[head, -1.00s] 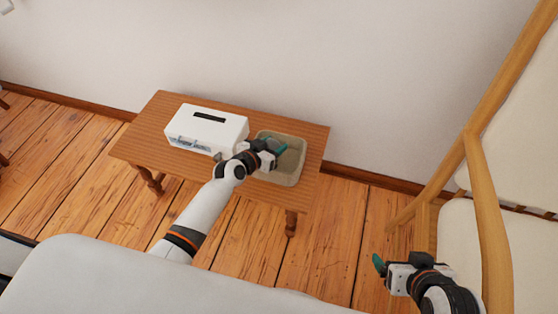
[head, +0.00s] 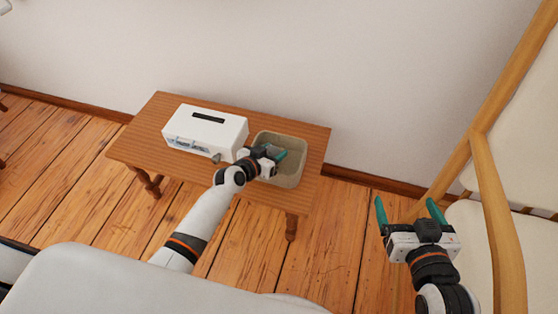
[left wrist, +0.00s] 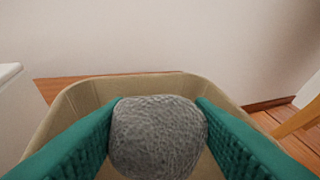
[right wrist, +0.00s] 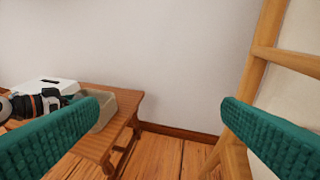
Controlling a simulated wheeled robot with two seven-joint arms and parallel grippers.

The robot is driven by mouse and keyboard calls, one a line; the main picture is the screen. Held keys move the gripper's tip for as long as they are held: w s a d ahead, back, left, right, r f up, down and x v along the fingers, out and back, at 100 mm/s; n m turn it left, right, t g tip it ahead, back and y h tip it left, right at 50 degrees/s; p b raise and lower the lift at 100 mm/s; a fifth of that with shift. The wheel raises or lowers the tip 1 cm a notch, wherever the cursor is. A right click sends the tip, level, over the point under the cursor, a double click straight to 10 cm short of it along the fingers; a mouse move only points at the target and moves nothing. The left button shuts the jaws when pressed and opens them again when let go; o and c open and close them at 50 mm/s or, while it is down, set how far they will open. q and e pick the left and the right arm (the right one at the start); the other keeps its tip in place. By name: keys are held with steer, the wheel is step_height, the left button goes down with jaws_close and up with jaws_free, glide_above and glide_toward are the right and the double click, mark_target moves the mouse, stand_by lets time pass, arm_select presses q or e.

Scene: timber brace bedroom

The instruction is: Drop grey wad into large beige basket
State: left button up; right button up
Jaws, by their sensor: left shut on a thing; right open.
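The grey wad (left wrist: 158,137) is a rough, rounded lump held between the two green fingers of my left gripper (left wrist: 158,130). In the head view my left gripper (head: 278,157) is over the beige basket (head: 297,173), and the wad cannot be made out there. The basket is open-topped and stands on the right part of the wooden table. In the left wrist view the basket's rim (left wrist: 75,95) surrounds the wad from behind and at the sides. My right gripper (head: 411,212) is open and empty, right of the table, above the floor.
A white box (head: 207,128) with a dark slot on top stands on the table (head: 140,138), left of the basket. A wooden-framed chair or seat (head: 490,210) with pale cushions is at the right, near my right gripper. A white wall is behind the table.

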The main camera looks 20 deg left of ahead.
arm_select(q)
steer(key=o, duration=1)
steer(key=shift+s+a+r, duration=0.1)
steer(key=shift+s, duration=0.05)
steer(key=p+v, duration=0.2)
steer(key=v, duration=0.2)
steer(key=shift+s+r, duration=0.1)
steer(key=shift+p+v, duration=0.85)
steer(key=shift+v, duration=2.85)
arm_select(e)
steer(key=s+d+f+g+h, duration=0.1)
steer(key=s+d+f+g, duration=0.1)
steer(key=s+f+g, duration=0.2)
steer(key=s+d+f+g+h, duration=0.1)
steer(key=s+f+g, duration=0.3)
steer(key=s, duration=0.4)
steer(key=shift+s+d+m+g+h, duration=0.2)
steer(key=shift+d+m+g+h, duration=0.1)
steer(key=shift+d+g, duration=0.55)
arm_select(q)
steer(key=shift+s, duration=0.1)
arm_select(e)
steer(key=shift+f, duration=0.1)
